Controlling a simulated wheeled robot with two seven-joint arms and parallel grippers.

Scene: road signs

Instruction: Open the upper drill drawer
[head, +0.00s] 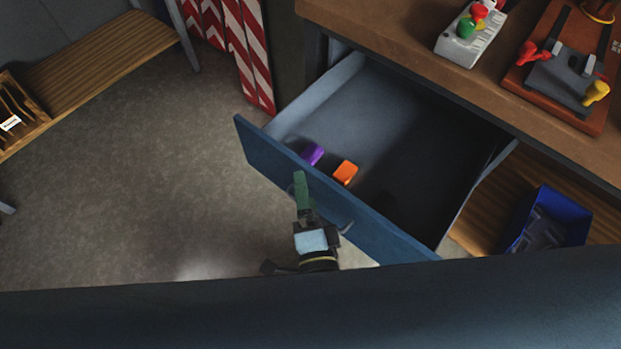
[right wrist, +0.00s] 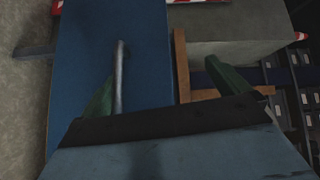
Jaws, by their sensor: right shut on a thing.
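The upper drill drawer (head: 345,212) is pulled well out from under the workbench in the head view. Its blue front (right wrist: 75,60) fills much of the left of the right wrist view. A thin metal handle (right wrist: 119,75) runs along that front. My right gripper (head: 300,186) is at the outer face of the drawer front, its green fingers (right wrist: 165,80) by the handle. It is shut on the handle, though the contact itself is partly hidden. Inside the drawer lie a purple item (head: 312,154) and an orange item (head: 345,172). My left gripper is out of view.
The workbench top (head: 390,38) carries a grey box with coloured knobs (head: 470,38) and a brown board with levers (head: 565,75). A blue bin (head: 550,222) stands on a lower wooden shelf. Open floor (head: 150,190) lies left of the drawer; a wooden bench (head: 100,60) stands beyond.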

